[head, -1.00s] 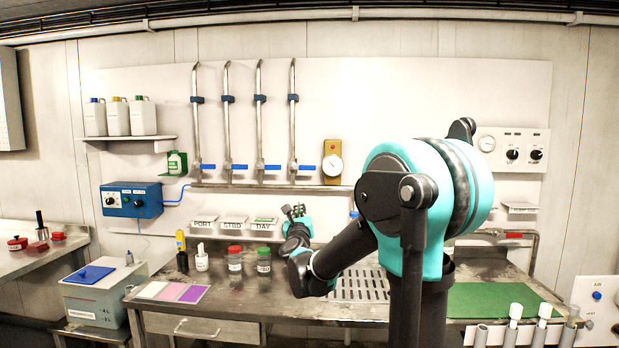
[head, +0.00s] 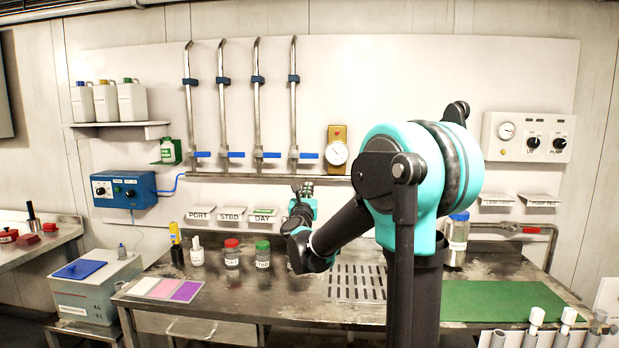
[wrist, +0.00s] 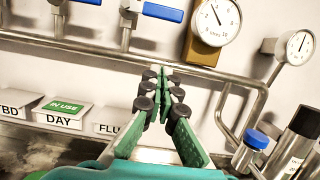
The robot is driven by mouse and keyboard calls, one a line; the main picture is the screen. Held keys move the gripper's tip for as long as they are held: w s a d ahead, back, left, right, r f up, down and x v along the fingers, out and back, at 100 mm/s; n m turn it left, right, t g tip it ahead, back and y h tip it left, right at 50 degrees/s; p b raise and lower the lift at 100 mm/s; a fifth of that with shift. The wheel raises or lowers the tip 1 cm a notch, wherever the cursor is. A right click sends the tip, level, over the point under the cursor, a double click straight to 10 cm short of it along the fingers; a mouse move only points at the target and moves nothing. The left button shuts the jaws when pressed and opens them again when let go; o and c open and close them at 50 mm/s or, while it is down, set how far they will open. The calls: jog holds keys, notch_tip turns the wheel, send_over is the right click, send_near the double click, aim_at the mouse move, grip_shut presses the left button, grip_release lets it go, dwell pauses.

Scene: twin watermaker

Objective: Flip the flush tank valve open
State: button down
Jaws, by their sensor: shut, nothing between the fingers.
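Several vertical pipes on the back wall each carry a valve with a blue lever, all levers lying level to the right. The rightmost blue lever (head: 308,155) is beside the gold-backed gauge, and also shows at the top of the wrist view (wrist: 163,11). A tag reading "FLU" (wrist: 107,128), its rest hidden by my gripper, sits right of the DAY tag (wrist: 57,117). I take the rightmost valve as the flush one. My gripper (head: 302,188) points at the wall below the levers, apart from them. Its fingers (wrist: 162,75) are closed together and empty.
A horizontal pipe (head: 240,176) runs below the valves. The gold-backed gauge (head: 337,152) is to the right of the levers. Red-lidded (head: 232,254) and green-lidded jars (head: 263,254) stand on the bench below. A blue-capped bottle (head: 457,232) is right of my arm.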

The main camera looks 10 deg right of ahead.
aim_at(304, 156)
jog(key=x, duration=0.9)
jog(key=shift+w+r, duration=0.1)
jog(key=shift+w, duration=0.1)
notch_tip(304, 156, up, 4)
jog(key=shift+s, duration=0.1)
jog(key=shift+d+r+n+y, duration=0.2)
jog(key=shift+n+y, duration=0.2)
jog(key=shift+n, duration=0.5)
